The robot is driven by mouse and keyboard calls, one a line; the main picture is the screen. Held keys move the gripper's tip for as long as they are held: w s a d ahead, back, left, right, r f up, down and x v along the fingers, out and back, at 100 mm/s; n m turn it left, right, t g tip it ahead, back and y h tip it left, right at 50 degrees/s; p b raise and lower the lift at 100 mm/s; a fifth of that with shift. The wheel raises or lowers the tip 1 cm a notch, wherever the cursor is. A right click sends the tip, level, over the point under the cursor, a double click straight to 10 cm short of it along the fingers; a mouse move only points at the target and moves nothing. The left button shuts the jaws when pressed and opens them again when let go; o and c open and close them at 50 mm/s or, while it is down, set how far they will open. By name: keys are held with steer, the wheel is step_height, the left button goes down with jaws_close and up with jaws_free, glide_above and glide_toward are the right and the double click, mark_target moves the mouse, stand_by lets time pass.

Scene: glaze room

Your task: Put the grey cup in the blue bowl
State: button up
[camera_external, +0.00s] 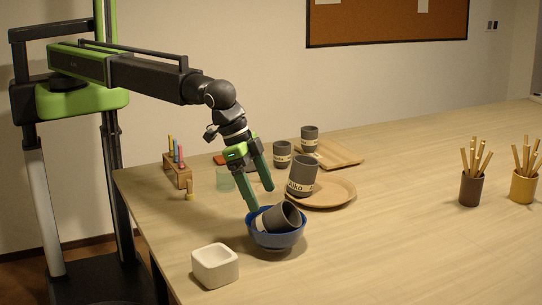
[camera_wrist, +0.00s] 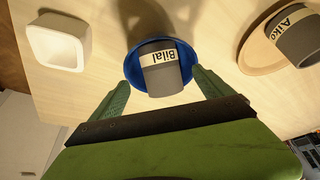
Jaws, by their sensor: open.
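A grey cup with a pale "Bilal" label (camera_external: 283,215) lies tilted inside the blue bowl (camera_external: 276,241), its mouth leaning over the rim. In the wrist view the cup (camera_wrist: 161,78) rests in the bowl (camera_wrist: 132,68), its label facing the camera. My gripper (camera_external: 260,198) is open just above the bowl. In the wrist view its green fingers (camera_wrist: 162,82) are spread to either side of the cup, with visible gaps. Another grey cup, labelled "Aiko" (camera_external: 301,176), stands on a round wooden plate (camera_external: 335,194) behind the bowl.
A white square pot (camera_external: 215,268) stands at front left. Two more grey cups (camera_external: 282,155) (camera_external: 309,138) are near a wooden tray (camera_external: 345,155). Stick-filled pots (camera_external: 471,188) (camera_external: 523,187) stand right. The front right is clear.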

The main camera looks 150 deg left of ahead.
steer(key=p+v, duration=0.7)
steer(key=v, duration=0.2)
steer(key=shift+r+p, duration=0.35)
steer(key=shift+s+d, duration=0.1)
steer(key=shift+d, duration=0.05)
steer(key=s+d+f+m+g+h, duration=0.1)
steer(key=s+d+m, duration=0.8)
steer(key=s+d, duration=2)
steer(key=d+g+h, duration=0.2)
steer(key=d, duration=0.2)
steer(key=shift+f, duration=0.4)
steer(key=shift+s, duration=0.15)
